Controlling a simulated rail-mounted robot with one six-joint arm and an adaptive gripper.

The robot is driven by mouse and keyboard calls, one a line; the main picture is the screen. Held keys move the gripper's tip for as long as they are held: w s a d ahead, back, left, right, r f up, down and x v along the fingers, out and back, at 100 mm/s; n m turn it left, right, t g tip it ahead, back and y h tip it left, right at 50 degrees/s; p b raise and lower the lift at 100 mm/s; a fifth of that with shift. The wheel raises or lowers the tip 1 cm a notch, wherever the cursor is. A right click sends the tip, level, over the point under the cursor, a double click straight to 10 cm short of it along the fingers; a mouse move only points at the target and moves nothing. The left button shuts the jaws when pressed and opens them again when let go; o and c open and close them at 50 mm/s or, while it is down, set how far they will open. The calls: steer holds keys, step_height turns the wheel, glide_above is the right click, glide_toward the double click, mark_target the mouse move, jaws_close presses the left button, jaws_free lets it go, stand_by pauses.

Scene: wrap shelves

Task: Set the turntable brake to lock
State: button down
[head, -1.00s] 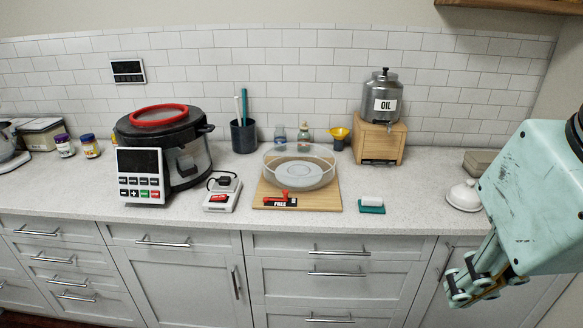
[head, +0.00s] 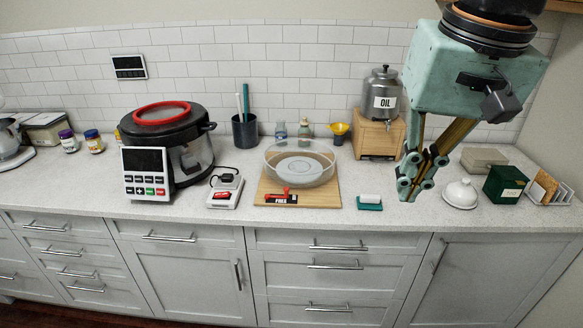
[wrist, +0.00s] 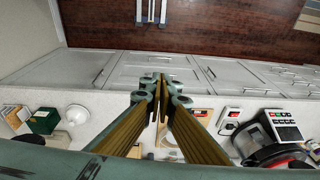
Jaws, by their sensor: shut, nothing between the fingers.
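The turntable is a wooden board (head: 328,198) with a clear round dish (head: 299,163) on it, in the middle of the counter in the head view. At the board's front left is the brake, a red lever (head: 286,191) over a black label (head: 281,200) reading FREE. My gripper (head: 408,192) is to the right of the board, above the counter and apart from the brake. Its fingers (wrist: 160,82) are closed together and empty in the wrist view. They and the arm hide part of the board there, and I cannot make out the lever clearly.
A teal block with a white top (head: 369,202) sits right of the board. A small device with a red switch (head: 224,195) and a large cooker (head: 165,155) stand left. An oil canister (head: 382,95) stands behind on a wooden stand. A white domed dish (head: 460,193) and green box (head: 505,184) are right.

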steer(key=w+a+m+g+p, duration=0.1)
steer(key=w+a+p, duration=0.2)
steer(key=w, duration=0.6)
steer(key=w+a+g+p, duration=0.15)
steer(key=w+p, duration=0.25)
steer(key=w, duration=0.5)
steer(key=w+a+m+p, duration=0.1)
steer(key=w+a+p, duration=0.2)
steer(key=w, duration=0.6)
steer(key=w+a+f+m+g+p, duration=0.1)
steer(key=w+a+f+p, duration=0.4)
steer(key=w+f, duration=0.4)
steer(key=w+a+f+m+g+p, duration=0.1)
steer(key=w+a+f+p, duration=0.4)
steer(key=w+f, duration=0.4)
steer(key=shift+a+f+m+y, duration=0.4)
steer(key=shift+f, duration=0.2)
steer(key=shift+f, duration=0.1)
steer(key=shift+s+a+f+p, duration=0.25)
steer(key=shift+s+f, duration=0.1)
steer(key=shift+f, duration=1.25)
steer(key=shift+s+a+f+p, duration=0.1)
steer(key=shift+s+f+p, duration=0.15)
steer(key=shift+f, duration=1.35)
steer(key=shift+s+a+f+p, duration=0.2)
steer(key=shift+s+f, duration=0.2)
steer(key=shift+f, duration=1.2)
steer(key=shift+s+d, duration=0.1)
steer(key=shift+d, duration=0.05)
steer(key=shift+s, duration=0.1)
